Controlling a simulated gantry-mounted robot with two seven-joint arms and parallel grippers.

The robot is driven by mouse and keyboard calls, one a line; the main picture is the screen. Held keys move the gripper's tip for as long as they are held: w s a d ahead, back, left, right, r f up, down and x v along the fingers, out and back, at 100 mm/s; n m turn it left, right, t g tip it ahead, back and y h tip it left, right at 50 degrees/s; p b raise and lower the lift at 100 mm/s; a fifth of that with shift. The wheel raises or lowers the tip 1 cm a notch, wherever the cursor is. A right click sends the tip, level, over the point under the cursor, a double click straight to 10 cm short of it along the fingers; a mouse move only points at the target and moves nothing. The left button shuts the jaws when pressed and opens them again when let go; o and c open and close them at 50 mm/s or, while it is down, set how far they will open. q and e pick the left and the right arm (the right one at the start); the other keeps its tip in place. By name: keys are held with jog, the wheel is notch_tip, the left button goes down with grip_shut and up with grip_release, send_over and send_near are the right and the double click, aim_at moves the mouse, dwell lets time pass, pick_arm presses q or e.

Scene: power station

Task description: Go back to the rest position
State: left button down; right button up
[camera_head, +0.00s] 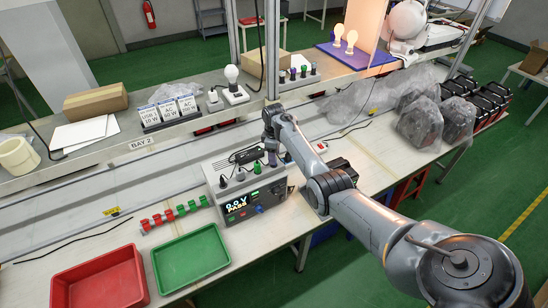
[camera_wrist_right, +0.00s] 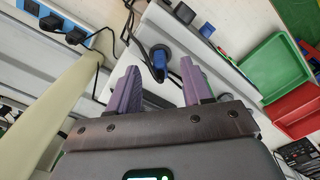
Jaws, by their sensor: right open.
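My right arm comes in from the lower right in the head view. Its gripper (camera_head: 271,154) is above the back edge of a grey tester (camera_head: 245,198) whose display reads "0.0 V PASS". In the right wrist view my right gripper (camera_wrist_right: 160,82) shows two purple fingers spread apart with nothing clamped between them. A blue and black plug (camera_wrist_right: 159,60) on the tester's top appears beyond the gap between the fingers. My left gripper is in neither view.
A red tray (camera_head: 103,281) and a green tray (camera_head: 190,258) lie at the front left. A row of red and green pieces (camera_head: 173,214) lies behind them. A raised shelf (camera_head: 120,146) runs behind the bench. Bagged items (camera_head: 420,118) and black packs (camera_head: 478,98) stand to the right.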

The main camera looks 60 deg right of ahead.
notch_tip(320, 180, up, 8)
jog(key=s+a+f+n+g+h, duration=0.1)
jog(key=s+a+f+g, duration=0.25)
jog(key=s+f, duration=0.65)
jog(key=s+a+f+n+g+h, duration=0.15)
jog(key=s+a+f, duration=0.5)
jog(key=f, duration=0.65)
jog(key=s+a+f+n+t, duration=0.15)
jog(key=s+a+f, duration=0.25)
jog(key=s+a, duration=0.9)
jog(key=s+a+r+t+y, duration=0.1)
jog(key=s+a+r, duration=0.15)
jog(key=a, duration=0.45)
jog(key=s+a+r+t, duration=0.1)
jog(key=a+r, duration=0.2)
jog(key=a, duration=0.3)
jog(key=w+a+r+m+t+y+p, duration=0.1)
jog(key=r+p, duration=0.5)
jog(key=r, duration=0.7)
jog(key=w+a+r+m+t+p, duration=0.4)
jog(key=r+p, duration=0.3)
jog(key=r, duration=0.6)
jog(key=shift+w+a+r+y+p, duration=0.3)
jog(key=shift+w+a+y, duration=0.1)
jog(key=shift+a, duration=0.1)
